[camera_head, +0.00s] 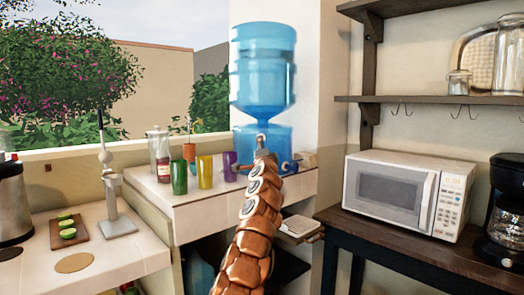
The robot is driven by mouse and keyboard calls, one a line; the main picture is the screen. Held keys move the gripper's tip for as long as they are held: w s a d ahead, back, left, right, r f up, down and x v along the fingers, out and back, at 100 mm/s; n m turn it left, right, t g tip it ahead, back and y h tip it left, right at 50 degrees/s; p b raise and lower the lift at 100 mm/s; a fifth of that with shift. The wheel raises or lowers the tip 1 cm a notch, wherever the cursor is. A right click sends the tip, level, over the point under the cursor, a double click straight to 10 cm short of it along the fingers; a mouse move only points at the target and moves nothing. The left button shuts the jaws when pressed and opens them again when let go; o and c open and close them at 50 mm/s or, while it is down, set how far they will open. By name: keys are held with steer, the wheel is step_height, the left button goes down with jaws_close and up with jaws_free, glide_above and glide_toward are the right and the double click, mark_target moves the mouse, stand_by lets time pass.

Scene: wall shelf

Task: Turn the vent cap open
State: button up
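My copper-coloured segmented arm rises from the bottom middle. My gripper (261,141) is a small grey tip at its end, in front of the blue water dispenser. The fingers are too small to tell open from shut, and I cannot tell whether it touches anything. The dispenser has a large clear blue bottle (263,65) standing upright over a blue base (277,137). A small blue tap-like part (289,167) shows at the base's lower right. I cannot make out a vent cap; my arm hides part of the base.
Green (179,177), yellow (205,172) and purple (229,166) cups stand on the white counter (185,199), left of the dispenser. A microwave (405,192) and a coffee maker (505,215) stand at right, below wall shelves (425,99). A cutting board (80,234) lies at left.

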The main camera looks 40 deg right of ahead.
steer(key=shift+s+a, duration=0.3)
stand_by(0.6)
